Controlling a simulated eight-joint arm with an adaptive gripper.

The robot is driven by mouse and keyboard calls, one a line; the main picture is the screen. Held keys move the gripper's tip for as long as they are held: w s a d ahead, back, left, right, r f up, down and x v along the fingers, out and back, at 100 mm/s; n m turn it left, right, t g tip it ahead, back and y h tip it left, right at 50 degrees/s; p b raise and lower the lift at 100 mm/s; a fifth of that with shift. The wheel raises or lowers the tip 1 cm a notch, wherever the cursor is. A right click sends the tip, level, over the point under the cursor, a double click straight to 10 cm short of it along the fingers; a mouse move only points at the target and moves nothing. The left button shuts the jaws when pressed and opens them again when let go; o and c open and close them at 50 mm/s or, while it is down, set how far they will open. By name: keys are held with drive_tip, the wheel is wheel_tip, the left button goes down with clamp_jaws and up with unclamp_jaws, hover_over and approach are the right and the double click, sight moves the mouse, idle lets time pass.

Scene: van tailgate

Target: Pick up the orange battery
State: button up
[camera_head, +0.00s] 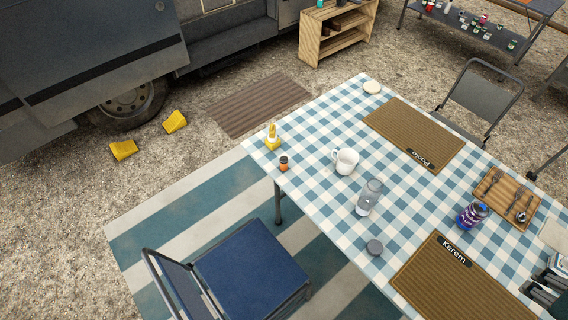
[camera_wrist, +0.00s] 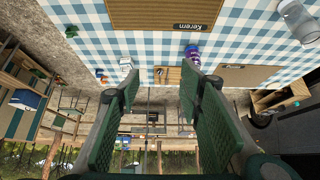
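A small orange cylinder with a dark top (camera_head: 284,164) stands near the left edge of the checked tablecloth; it is the only thing that looks like the orange battery, though it is too small to be sure. It does not show in the wrist view. My gripper (camera_head: 545,290) is at the lower right corner of the head view, far across the table from the orange cylinder. In the wrist view my gripper (camera_wrist: 160,85) has its two green fingers wide apart with nothing held between them.
A yellow object (camera_head: 272,138) stands just behind the orange cylinder.

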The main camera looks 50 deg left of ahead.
drive_tip(key=w+a+r+n+g+y, duration=0.1)
drive_tip(key=w+a+n, duration=0.1)
drive_tip(key=w+a, duration=0.45)
drive_tip(key=w+a+r+n+g+y, duration=0.1)
drive_tip(key=w+a+n, duration=0.15)
drive_tip(key=a, duration=0.75)
drive_tip(key=w+a+f+n+g, duration=0.1)
drive_tip(key=w+a+f+n, duration=0.15)
drive_tip(key=a, duration=0.85)
drive_tip(key=w+a+f+n+g, duration=0.1)
drive_tip(key=w+a+f, duration=0.15)
drive_tip(key=a, duration=0.75)
drive_tip(key=n+g+h, duration=0.2)
drive_tip(key=n+g, duration=0.1)
drive_tip(key=n, duration=0.3)
hover_over(285, 158)
wheel_tip(285, 158, down, 22)
drive_tip(key=shift+d+r+p, duration=0.1)
drive_tip(key=shift+d+p, duration=0.05)
drive_tip(key=shift+p, duration=0.25)
drive_tip(key=shift+s, duration=0.15)
